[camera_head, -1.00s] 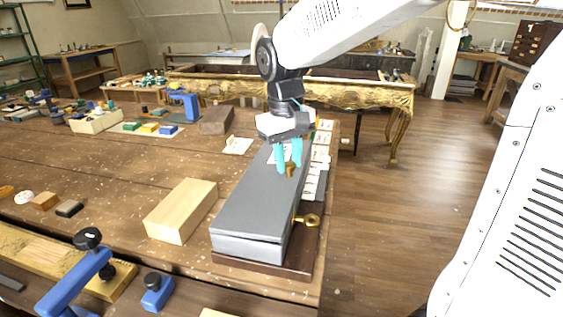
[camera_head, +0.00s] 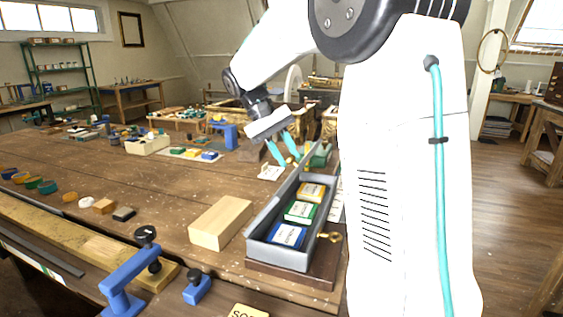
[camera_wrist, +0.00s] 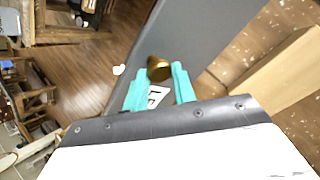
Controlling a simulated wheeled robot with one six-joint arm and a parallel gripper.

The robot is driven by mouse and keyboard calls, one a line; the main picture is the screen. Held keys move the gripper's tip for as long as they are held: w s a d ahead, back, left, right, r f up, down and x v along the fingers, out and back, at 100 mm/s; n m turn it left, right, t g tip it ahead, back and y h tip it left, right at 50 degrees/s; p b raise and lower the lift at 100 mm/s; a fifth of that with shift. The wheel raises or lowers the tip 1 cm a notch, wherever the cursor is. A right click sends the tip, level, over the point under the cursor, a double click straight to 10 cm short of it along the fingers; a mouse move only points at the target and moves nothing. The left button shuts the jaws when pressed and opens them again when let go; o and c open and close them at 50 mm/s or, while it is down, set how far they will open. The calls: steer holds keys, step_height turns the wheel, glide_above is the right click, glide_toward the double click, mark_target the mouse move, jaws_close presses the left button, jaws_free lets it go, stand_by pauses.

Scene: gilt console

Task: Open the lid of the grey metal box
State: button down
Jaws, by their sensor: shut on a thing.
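The grey metal box (camera_head: 262,254) stands open near the table's front right corner, on a dark wooden base. Its lid (camera_head: 274,208) is raised along the box's left side and shows nearly edge-on. In the wrist view the lid (camera_wrist: 205,28) is a broad grey panel with a brass knob (camera_wrist: 158,63). My gripper (camera_head: 289,159) is at the lid's far part, its teal fingers shut on the knob. The knob itself is hard to make out in the head view. Inside the box lie an orange (camera_head: 312,192), a green (camera_head: 300,212) and a blue packet (camera_head: 287,236).
A pale wooden block (camera_head: 220,222) lies just left of the box. A brass key (camera_head: 330,237) sticks out on the box's right side. Blue clamps (camera_head: 130,284) sit at the front edge. My own white body hides the area right of the box.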

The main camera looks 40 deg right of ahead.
steer(key=w+a+f+g+h, duration=0.2)
steer(key=w+a+f+g, duration=0.1)
steer(key=w, duration=0.5)
steer(key=shift+w+a+f+g, duration=0.25)
steer(key=shift+a+g, duration=0.35)
steer(key=shift+a, duration=0.65)
steer(key=shift+f, duration=0.1)
steer(key=c, duration=1.1)
jaws_free()
steer(key=shift+a, duration=0.15)
steer(key=shift+c, duration=0.2)
steer(key=shift+s, duration=0.1)
steer(key=shift+d+r, duration=0.2)
steer(key=shift+d, duration=0.1)
